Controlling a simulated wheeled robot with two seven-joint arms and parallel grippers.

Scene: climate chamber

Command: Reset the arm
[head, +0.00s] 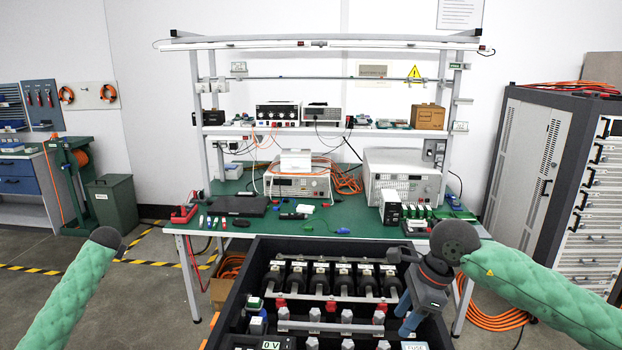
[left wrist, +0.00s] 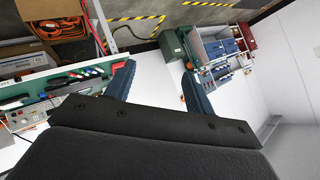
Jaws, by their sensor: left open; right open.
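My right gripper (head: 408,318) hangs over the right side of the black equipment box (head: 252,272). Its arm, in a green padded sleeve, comes in from the right, and its fingers point down, apart and with nothing visible between them. My left arm, also green-sleeved, rises at the lower left of the head view; its gripper is hidden there. In the left wrist view my left gripper (left wrist: 160,90) shows two blue fingers spread wide, with nothing between them. It is tilted, with floor and wall beyond it.
The green-topped workbench (head: 300,226) stands behind the box, carrying instruments and tools. A grey cabinet (head: 533,160) stands at the right with orange cables (head: 490,318) on the floor by it. A green bin (head: 113,202) stands at the left.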

